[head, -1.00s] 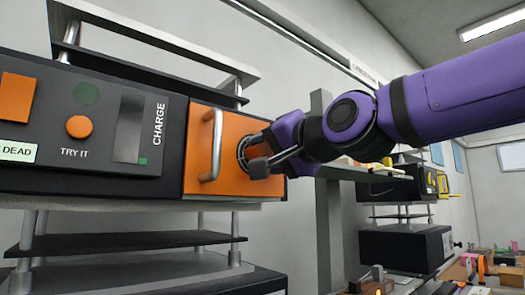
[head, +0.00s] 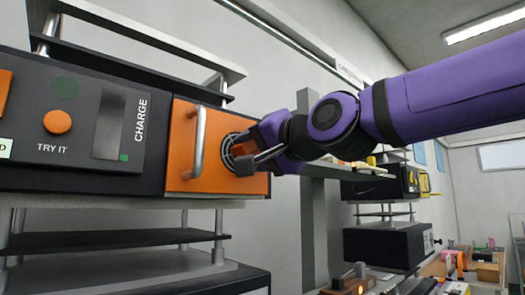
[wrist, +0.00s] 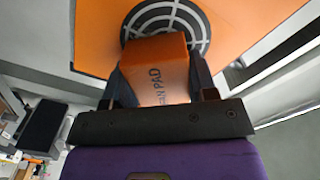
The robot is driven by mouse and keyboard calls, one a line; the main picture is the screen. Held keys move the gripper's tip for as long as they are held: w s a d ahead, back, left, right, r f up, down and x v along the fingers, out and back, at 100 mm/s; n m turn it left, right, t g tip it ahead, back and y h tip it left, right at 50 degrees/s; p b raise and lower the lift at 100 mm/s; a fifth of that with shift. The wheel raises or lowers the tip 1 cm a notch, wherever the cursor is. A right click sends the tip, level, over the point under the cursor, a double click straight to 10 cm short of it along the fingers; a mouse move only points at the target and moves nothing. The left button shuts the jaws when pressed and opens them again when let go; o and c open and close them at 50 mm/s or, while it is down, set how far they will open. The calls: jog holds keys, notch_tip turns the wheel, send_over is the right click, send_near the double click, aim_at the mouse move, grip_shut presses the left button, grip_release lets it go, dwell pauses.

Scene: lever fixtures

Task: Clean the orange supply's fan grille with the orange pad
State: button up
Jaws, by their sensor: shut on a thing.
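The orange supply (head: 182,165) is an orange-fronted unit at the right end of a black panel, with a metal handle (head: 198,143). Its round dark fan grille (head: 228,153) is partly hidden behind my gripper (head: 245,157) in the head view. In the wrist view the grille (wrist: 192,24) shows pale rings and spokes on the orange face. My gripper (wrist: 155,88) is shut on the orange pad (wrist: 158,68), which bears dark lettering ending in "PAD". The pad's far end overlaps the grille's lower left part; I cannot tell whether it touches.
The black panel beside the supply carries an orange round button (head: 58,122) marked "TRY IT" and a "CHARGE" gauge (head: 110,125). A grey post (head: 318,220) stands right of the supply. Further right are a shelf with black boxes (head: 390,243) and a cluttered bench.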

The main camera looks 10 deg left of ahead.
aim_at(220, 148)
jog(key=shift+s+a+f, duration=0.1)
jog(key=shift+s+a, duration=1.9)
jog(key=shift+s, duration=0.2)
jog(key=v, duration=0.6)
jog(key=shift+d, duration=0.1)
jog(key=shift+v, duration=1.4)
